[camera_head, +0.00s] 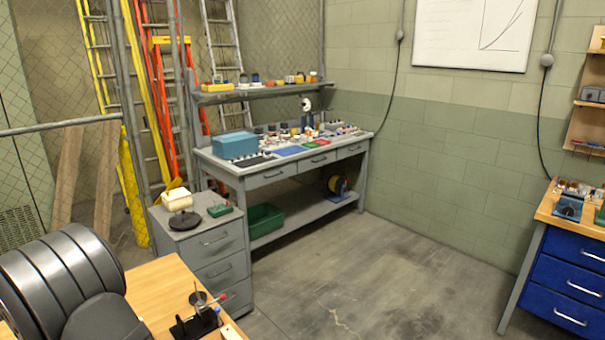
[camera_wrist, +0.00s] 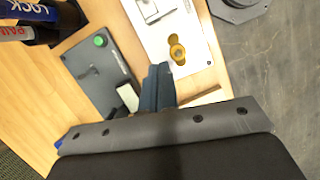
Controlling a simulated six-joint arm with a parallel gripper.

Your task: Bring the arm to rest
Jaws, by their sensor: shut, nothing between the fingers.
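My gripper (camera_wrist: 158,88) shows in the wrist view with its dark blue-grey fingers together and nothing between them. It is over a wooden tabletop (camera_wrist: 35,95). A dark grey plate with a green knob (camera_wrist: 99,41) lies to the left of the fingers. A white panel with a brass-coloured fitting (camera_wrist: 177,50) lies to the right of them. A small whitish block (camera_wrist: 127,97) shows just left of the fingers. I cannot tell whether the fingers touch anything. The fingers cannot be made out in the head view.
Labelled containers (camera_wrist: 28,12) stand at the wrist view's top left. In the head view, a wooden bench (camera_head: 160,285) holds small items at its front. A grey drawer cabinet (camera_head: 212,262) and a loaded workbench (camera_head: 262,180) stand behind. The concrete floor (camera_head: 400,260) is clear.

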